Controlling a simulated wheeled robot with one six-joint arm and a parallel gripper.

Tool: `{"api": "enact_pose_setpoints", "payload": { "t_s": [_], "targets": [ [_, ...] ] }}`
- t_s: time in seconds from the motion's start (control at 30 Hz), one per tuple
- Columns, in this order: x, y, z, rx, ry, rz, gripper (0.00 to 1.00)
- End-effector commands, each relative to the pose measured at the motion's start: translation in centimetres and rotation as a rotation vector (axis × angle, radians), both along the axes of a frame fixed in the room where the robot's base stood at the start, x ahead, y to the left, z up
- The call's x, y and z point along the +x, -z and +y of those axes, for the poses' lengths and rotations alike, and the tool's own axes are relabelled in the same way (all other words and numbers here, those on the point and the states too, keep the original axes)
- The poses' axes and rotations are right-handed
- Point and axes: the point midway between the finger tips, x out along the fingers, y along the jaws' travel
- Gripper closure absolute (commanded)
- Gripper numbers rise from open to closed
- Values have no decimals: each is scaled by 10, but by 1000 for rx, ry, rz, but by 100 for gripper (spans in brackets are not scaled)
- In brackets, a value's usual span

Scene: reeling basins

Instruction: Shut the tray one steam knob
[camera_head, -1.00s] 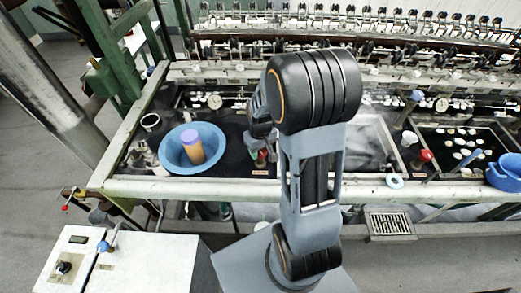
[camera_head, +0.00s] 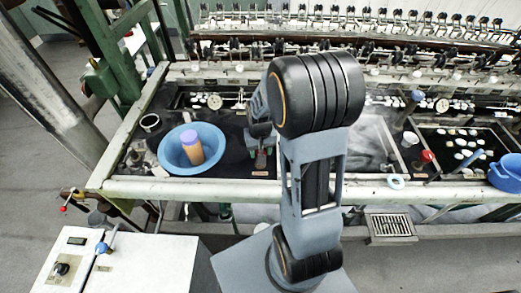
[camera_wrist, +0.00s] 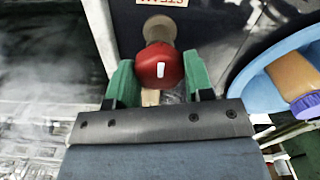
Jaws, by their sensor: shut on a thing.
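The red steam knob (camera_wrist: 160,66), round with a white mark, sits between the two green fingers of my gripper (camera_wrist: 157,72) in the wrist view. The fingers are shut on it from both sides. The white mark runs nearly up and down in that view. A label (camera_wrist: 163,3) with red lettering, partly cut off, is just above the knob. In the head view my gripper (camera_head: 261,158) points down at the dark panel between the blue bowl and the steaming basin, and it hides the knob.
A blue bowl (camera_head: 166,148) with an orange, purple-topped container (camera_head: 192,148) stands close left of my gripper. A steaming basin (camera_head: 368,145) lies to the right. Another red knob (camera_head: 428,156) is farther right. A white control box (camera_head: 145,262) stands at front left.

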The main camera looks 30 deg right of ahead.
Motion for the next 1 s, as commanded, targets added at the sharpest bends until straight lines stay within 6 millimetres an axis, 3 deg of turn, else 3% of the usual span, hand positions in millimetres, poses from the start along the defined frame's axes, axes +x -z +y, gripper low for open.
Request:
{"api": "enact_pose_setpoints", "payload": {
  "t_s": [0.13,0.17,0.4,0.77,1.0],
  "targets": [
    [0,0,0,0,4,-2,76],
    [0,0,0,0,4,-2,52],
    [0,0,0,1,2,-1,29],
    [1,-7,0,0,0,-4,27],
    [1,-50,0,-1,0,-8,27]
  ]
}}
